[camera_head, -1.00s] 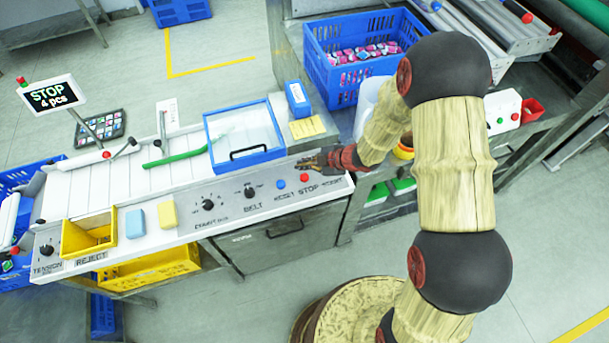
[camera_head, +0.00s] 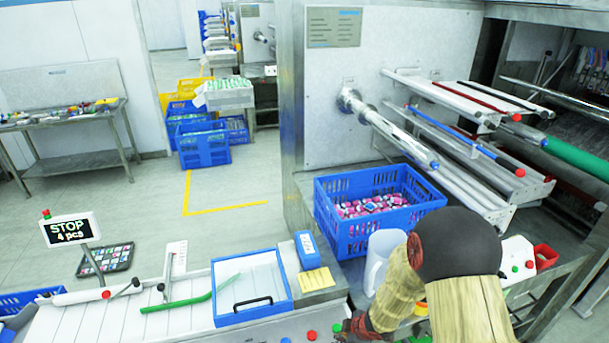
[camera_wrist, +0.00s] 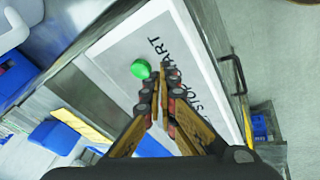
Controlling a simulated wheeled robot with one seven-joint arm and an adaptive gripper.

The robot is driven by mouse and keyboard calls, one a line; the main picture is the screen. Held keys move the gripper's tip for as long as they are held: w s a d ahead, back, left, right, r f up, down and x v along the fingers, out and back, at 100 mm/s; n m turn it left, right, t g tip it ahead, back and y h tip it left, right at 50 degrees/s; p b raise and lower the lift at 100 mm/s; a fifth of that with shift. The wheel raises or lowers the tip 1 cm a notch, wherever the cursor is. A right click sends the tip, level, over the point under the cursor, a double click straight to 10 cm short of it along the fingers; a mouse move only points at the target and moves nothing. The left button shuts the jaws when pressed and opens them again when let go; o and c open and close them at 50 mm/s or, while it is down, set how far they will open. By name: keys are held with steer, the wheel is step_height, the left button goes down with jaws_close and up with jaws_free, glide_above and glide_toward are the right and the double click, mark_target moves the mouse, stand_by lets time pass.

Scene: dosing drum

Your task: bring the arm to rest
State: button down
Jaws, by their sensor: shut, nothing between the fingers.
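My gripper (camera_wrist: 160,90) is shut and empty in the wrist view. Its fingertips are close to a green button (camera_wrist: 141,69) on the white control panel (camera_wrist: 150,38), with the lettering partly covered by the fingers. I cannot tell whether they touch the button. In the head view my arm bends down at the lower right, and only part of the gripper shows at the bottom edge, beside the panel's front right corner. A red button (camera_head: 312,335) shows just left of it. The display (camera_head: 70,229) reads "STOP 4 pcs".
A blue crate (camera_head: 335,228) of small packs stands behind my arm, with a white jug (camera_head: 377,262) in front of it. A clear-lidded blue frame (camera_head: 238,311) lies left on the machine. A small box with buttons (camera_head: 517,255) is at right.

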steer(key=s+d+r+m+g+h+b, duration=0.25)
steer(key=s+d+r+m+h, duration=0.25)
steer(key=s+d+r+m, duration=0.65)
steer(key=s+a+r+m+t+y+b, duration=0.1)
steer(key=s+a+r+m+t+b, duration=0.1)
steer(key=s+r, duration=0.4)
steer(key=s+a+r+m+t+y+b, duration=0.1)
steer(key=s+r+b, duration=0.4)
steer(key=r, duration=0.8)
steer(key=shift+s+a+m+t, duration=0.35)
steer(key=shift+s+a+m, duration=0.2)
steer(key=shift+s+a, duration=0.55)
steer(key=shift+s+d+r, duration=0.1)
steer(key=shift+s+d, duration=0.05)
steer(key=shift+d, duration=0.1)
